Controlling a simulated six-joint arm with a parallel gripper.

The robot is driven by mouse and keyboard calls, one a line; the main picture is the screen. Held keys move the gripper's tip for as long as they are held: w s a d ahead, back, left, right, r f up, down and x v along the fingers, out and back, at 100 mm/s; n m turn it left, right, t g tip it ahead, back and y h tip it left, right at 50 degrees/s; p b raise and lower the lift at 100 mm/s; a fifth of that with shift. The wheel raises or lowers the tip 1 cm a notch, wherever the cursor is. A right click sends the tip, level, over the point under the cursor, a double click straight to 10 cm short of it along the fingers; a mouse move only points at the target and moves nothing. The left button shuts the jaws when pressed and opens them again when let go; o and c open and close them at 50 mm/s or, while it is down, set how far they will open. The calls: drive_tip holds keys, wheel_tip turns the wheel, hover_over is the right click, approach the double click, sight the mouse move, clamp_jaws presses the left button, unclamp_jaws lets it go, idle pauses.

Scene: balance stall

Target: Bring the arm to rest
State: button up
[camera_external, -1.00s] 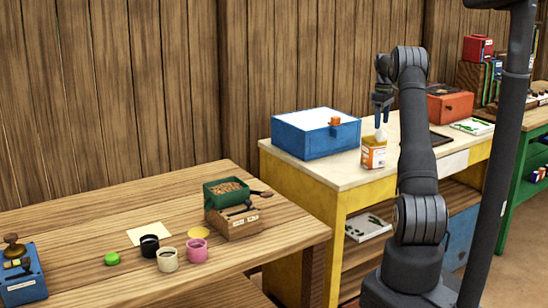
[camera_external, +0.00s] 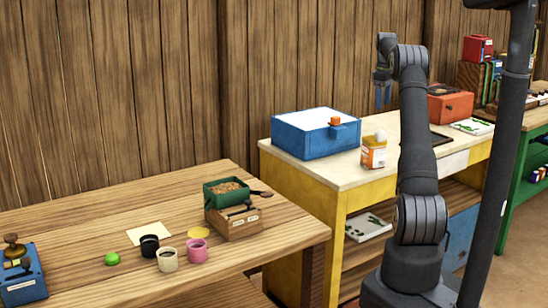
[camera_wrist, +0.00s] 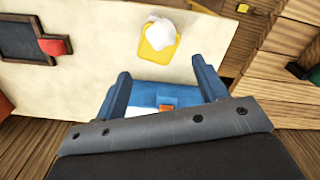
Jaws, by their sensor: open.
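The blue box with a white top (camera_external: 316,133) stands left of the jar. A red-orange box (camera_external: 450,105) and a dark tray (camera_external: 425,141) are to the right. The wooden table (camera_external: 100,205) holds cups, a green tray (camera_external: 226,190) and a blue device (camera_external: 22,279).

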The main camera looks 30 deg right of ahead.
wheel_tip(320, 180, down, 12)
drive_tip(key=shift+r, duration=0.1)
drive_tip(key=r, duration=0.5)
drive_tip(key=shift+s+d, duration=0.2)
drive_tip(key=shift+s, duration=0.1)
drive_tip(key=s+d+r, duration=0.4)
drive_tip(key=s+r, duration=0.2)
drive_tip(key=s, duration=0.4)
wheel_tip(320, 180, up, 6)
drive_tip(key=n, duration=0.2)
hover_over(381, 128)
drive_tip(key=s+a, duration=0.3)
drive_tip(key=w+a+n, duration=0.2)
drive_tip(key=w+a, duration=0.5)
drive_tip(key=a, duration=0.3)
drive_tip(key=w+a+n, duration=0.2)
drive_tip(key=w+a, duration=0.2)
drive_tip(key=a, duration=0.6)
drive_tip(key=w+a+n, duration=0.1)
drive_tip(key=w+a, duration=0.3)
drive_tip(key=a, duration=0.6)
drive_tip(key=shift+w+a+f+n, duration=0.15)
drive_tip(key=shift+w+a+n, duration=0.15)
drive_tip(key=shift+n, duration=0.1)
